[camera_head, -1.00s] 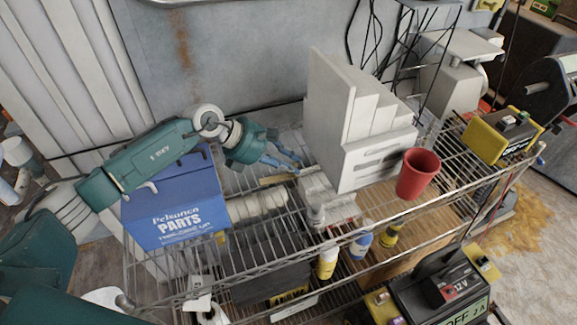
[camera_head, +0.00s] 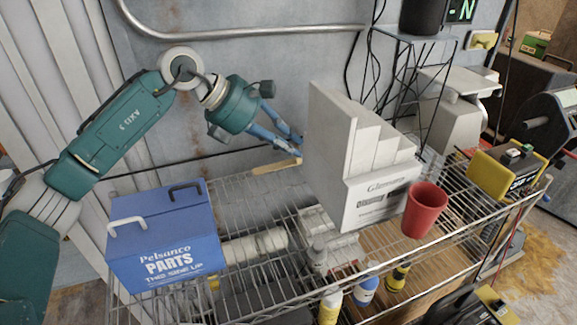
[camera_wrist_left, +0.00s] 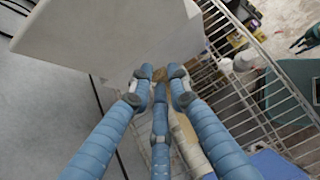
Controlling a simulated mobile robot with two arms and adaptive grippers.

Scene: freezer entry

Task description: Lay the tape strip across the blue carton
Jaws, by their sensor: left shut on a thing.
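The blue carton (camera_head: 165,262), printed "Pelsanco PARTS", stands closed and upright at the left end of the wire shelf, with one black and one white handle on top. A corner of blue at the bottom right of the left wrist view (camera_wrist_left: 272,166) appears to be the carton. My left gripper (camera_head: 293,143) is shut on the tan tape strip (camera_head: 272,167), up and to the right of the carton. The strip points left from the fingertips and looks clear of the shelf. The left wrist view shows the blue fingers (camera_wrist_left: 160,78) closed together, largely hiding the strip.
A white box (camera_head: 372,205) stands just right of my left gripper. A red cup (camera_head: 425,210) is at the shelf's front edge. White rolls (camera_head: 255,246) lie beside the carton. Several bottles (camera_head: 366,288) show lower down. A yellow device (camera_head: 502,172) sits at the right end.

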